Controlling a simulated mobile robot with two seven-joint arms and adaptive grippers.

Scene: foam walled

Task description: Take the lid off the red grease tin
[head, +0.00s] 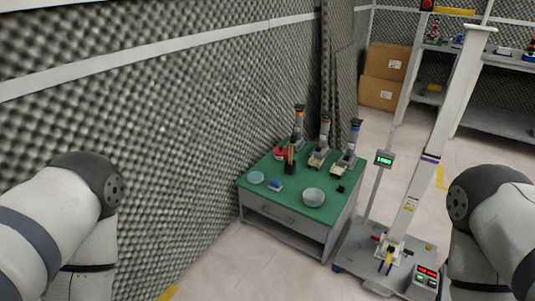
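A small red item (280,153) sits at the back left of the green-topped bench (262,165). It may be the red grease tin, but it is too small for me to tell, and I cannot make out a lid on it. My left and right arms show only as upper links at the bottom left and bottom right corners. Neither gripper is in view.
On the bench are several upright tools, a pale round dish (256,177), a blue item (275,185) and a grey bowl (313,196). A press-like stand (408,210) is on the right. Foam wall lies left; the floor in front is clear.

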